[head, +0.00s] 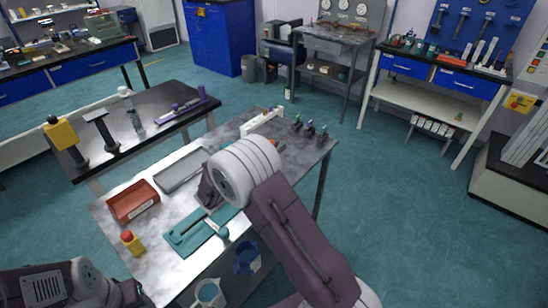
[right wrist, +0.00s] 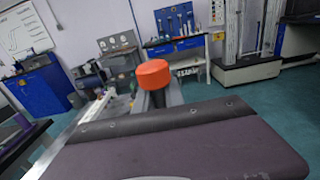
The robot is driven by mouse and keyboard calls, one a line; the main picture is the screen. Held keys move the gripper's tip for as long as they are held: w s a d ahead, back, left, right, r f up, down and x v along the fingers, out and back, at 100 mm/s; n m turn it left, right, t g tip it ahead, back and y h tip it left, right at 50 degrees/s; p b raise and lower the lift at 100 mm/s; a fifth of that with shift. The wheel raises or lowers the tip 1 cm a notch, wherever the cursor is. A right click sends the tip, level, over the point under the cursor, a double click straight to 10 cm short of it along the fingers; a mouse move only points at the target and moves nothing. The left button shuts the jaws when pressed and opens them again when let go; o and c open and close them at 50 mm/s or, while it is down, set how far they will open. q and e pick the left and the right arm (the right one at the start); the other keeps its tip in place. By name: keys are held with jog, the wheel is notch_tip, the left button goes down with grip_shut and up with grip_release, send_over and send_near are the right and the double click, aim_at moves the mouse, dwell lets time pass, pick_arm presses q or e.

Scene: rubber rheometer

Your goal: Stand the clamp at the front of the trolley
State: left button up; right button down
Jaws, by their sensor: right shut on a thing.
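In the right wrist view, an orange round-topped piece (right wrist: 153,74) stands up between the grey-black fingers of my right gripper (right wrist: 157,98). I take it to be the clamp; its lower part is hidden by the fingers and the gripper body. In the head view my white wrist covers most of this gripper, which is over the middle of the grey-topped trolley (head: 115,240). My left gripper (head: 132,292) is at the bottom left corner, low beside the trolley, and its fingers do not show clearly.
On the trolley are a red tray (head: 133,203), a grey tray (head: 182,170), a teal plate (head: 192,232) and a yellow block with a red top (head: 132,243). Several small coloured tools (head: 310,128) stand at the far right edge. A dark side table (head: 165,100) adjoins the trolley.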

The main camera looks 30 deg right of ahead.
jog(key=w+d+f, duration=0.3)
jog(key=w+f, duration=0.3)
jog(key=f, duration=0.2)
jog(key=shift+w+f+b, duration=0.2)
jog(key=shift+w+b, duration=0.15)
jog(key=shift+f, duration=0.1)
jog(key=c, duration=1.8)
grip_release()
jog(key=shift+f, duration=0.1)
jog(key=shift+c, duration=0.2)
jog(key=o, duration=0.4)
jog(key=shift+o, duration=0.2)
